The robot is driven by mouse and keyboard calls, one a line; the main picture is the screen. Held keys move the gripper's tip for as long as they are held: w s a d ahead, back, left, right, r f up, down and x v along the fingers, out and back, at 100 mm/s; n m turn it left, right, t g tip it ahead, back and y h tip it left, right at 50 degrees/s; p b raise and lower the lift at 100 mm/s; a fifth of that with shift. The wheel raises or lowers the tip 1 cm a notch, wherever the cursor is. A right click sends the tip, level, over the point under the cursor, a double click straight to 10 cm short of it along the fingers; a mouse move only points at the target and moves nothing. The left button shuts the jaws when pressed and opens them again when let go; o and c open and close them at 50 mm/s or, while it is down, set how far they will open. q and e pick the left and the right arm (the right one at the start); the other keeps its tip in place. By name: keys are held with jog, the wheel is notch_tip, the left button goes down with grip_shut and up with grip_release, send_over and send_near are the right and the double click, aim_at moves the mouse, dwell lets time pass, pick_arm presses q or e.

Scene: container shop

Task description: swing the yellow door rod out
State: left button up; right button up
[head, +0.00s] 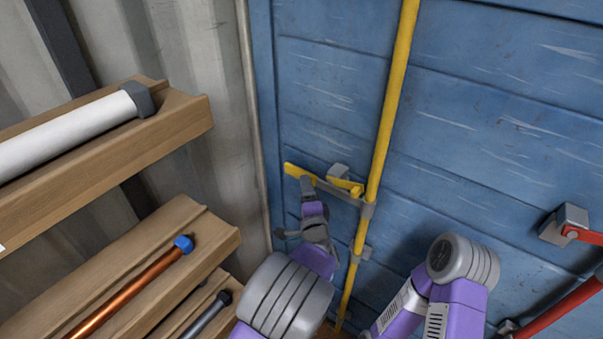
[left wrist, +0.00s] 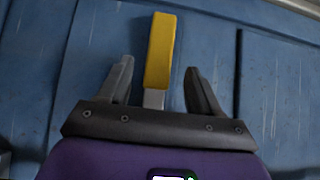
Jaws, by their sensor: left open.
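The yellow door rod (head: 393,95) runs upright on the blue door. A grey lever joins it at a bracket and ends in a yellow handle (head: 296,170) pointing left, which also shows in the left wrist view (left wrist: 160,50). My left gripper (head: 308,184) is at the handle, just below it in the head view. In the left wrist view its two dark fingers (left wrist: 158,72) stand open, one on each side of the handle, with visible gaps. A grey catch with a yellow piece (head: 346,187) sits near the lever. My right gripper is out of view.
Wooden shelves (head: 180,118) stand at the left, holding a white tube (head: 65,135), a copper rod (head: 130,288) and a dark rod (head: 205,313). A red handle (head: 590,236) is on the door at the right.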

pick_arm(q)
jog(key=shift+w+a+b, duration=0.2)
jog(key=shift+w, duration=0.95)
jog(key=shift+w+a+b, duration=0.15)
jog(key=shift+w+b, duration=0.1)
jog(key=shift+w, duration=0.85)
jog(key=shift+w+a+b, duration=0.2)
jog(key=shift+w, duration=0.95)
jog(key=shift+c, duration=0.3)
grip_shut()
